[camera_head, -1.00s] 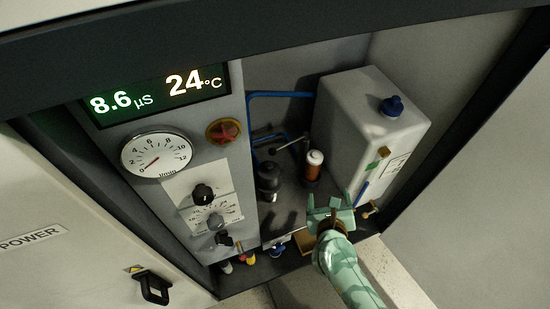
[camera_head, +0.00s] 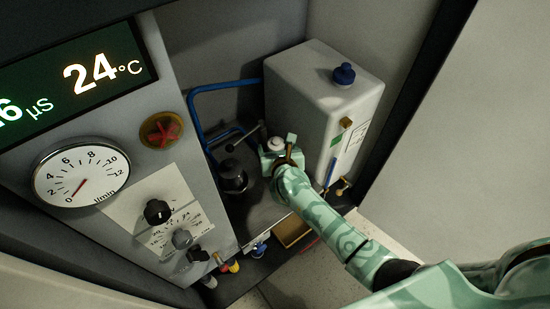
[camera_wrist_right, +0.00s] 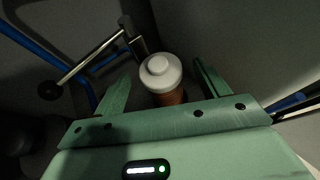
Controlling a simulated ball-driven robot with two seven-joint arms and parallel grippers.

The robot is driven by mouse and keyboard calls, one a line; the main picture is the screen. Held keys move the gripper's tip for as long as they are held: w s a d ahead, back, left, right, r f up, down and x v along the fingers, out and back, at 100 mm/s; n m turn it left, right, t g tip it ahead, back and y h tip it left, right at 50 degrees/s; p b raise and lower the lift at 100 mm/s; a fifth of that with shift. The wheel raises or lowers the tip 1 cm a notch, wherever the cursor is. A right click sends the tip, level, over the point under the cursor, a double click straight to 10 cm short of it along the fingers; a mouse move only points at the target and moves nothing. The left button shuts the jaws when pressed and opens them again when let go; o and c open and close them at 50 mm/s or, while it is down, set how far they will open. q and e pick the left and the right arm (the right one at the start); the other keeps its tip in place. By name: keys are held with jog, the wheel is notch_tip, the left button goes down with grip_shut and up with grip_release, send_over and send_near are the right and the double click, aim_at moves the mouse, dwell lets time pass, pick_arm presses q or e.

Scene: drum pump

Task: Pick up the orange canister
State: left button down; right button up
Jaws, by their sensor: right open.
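The orange canister (camera_wrist_right: 172,97) with a white cap (camera_wrist_right: 160,72) stands upright in the right wrist view, between the two fingers of my right gripper (camera_wrist_right: 160,90). The fingers are open, one on each side of it, with a gap to the canister. In the head view only its white cap (camera_head: 277,144) shows; the gripper and wrist hide its orange body. My right gripper (camera_head: 281,157) is at the canister there, its arm coming from the lower right. My left gripper is not in view.
A white tank (camera_head: 310,90) with a blue cap (camera_head: 344,73) stands close behind and right. A black cylinder (camera_head: 233,177) stands to the left. Blue pipes (camera_head: 198,120) and a lever with a black knob (camera_wrist_right: 50,91) are nearby. A control panel (camera_head: 170,215) is at left.

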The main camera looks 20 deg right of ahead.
jog(key=b+x, duration=0.1)
jog(key=x, duration=0.1)
jog(key=shift+w+f, duration=0.2)
jog(key=shift+f, duration=0.15)
jog(key=shift+w+r, duration=0.1)
jog(key=shift+w, duration=0.05)
jog(key=shift+r, duration=0.1)
grip_shut()
jog(key=shift+r, duration=0.1)
